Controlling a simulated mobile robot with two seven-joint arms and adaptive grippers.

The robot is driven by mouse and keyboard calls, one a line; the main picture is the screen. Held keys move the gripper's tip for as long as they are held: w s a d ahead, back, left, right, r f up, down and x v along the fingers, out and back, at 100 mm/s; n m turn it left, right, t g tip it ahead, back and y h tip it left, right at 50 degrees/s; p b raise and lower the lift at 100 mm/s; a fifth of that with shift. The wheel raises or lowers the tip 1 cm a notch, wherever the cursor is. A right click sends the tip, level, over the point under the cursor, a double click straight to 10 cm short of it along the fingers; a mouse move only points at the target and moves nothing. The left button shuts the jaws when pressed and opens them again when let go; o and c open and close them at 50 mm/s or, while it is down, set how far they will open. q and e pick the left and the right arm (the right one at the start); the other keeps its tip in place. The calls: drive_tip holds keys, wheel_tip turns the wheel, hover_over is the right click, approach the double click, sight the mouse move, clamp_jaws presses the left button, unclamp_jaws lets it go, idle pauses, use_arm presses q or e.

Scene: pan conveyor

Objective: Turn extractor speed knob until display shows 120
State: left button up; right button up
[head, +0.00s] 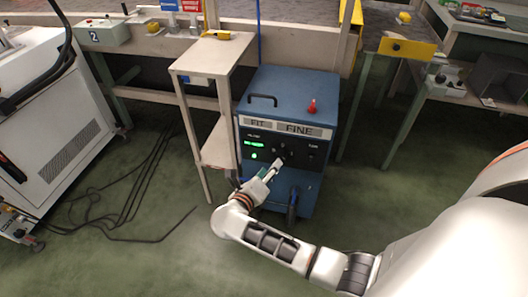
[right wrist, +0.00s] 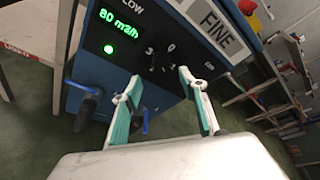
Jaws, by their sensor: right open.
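The blue extractor cabinet (head: 290,95) stands on the floor in the middle of the head view. Its green-lit display (right wrist: 118,22) reads about 80 m3/h in the right wrist view. A round green light (right wrist: 108,49) glows below it. The black speed knob (right wrist: 160,62) sits right of the display, with dial marks around it. My right gripper (right wrist: 159,75) is open, its two teal-padded fingers apart and pointing at the knob, with nothing seen between them. In the head view my right gripper (head: 275,165) is just in front of the panel and partly hides it. Whether it touches the knob cannot be told.
A small side table (head: 212,55) with a yellow item stands close left of the cabinet. A red knob (head: 312,106) and a black handle (head: 262,99) are on the cabinet top. Black cables (head: 140,190) lie on the green floor at left.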

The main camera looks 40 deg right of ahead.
sight(280, 156)
drive_tip(key=b+x, duration=0.1)
drive_tip(key=x, duration=0.5)
drive_tip(key=shift+s+d, duration=0.1)
drive_tip(key=shift+d, duration=0.35)
drive_tip(key=shift+w+d, duration=0.25)
drive_tip(key=shift+w, duration=0.1)
use_arm(q)
drive_tip(key=shift+w+d+r+t, duration=0.35)
drive_tip(key=shift+d+r, duration=0.1)
drive_tip(key=shift+d, duration=0.25)
use_arm(e)
drive_tip(key=c, duration=1.1)
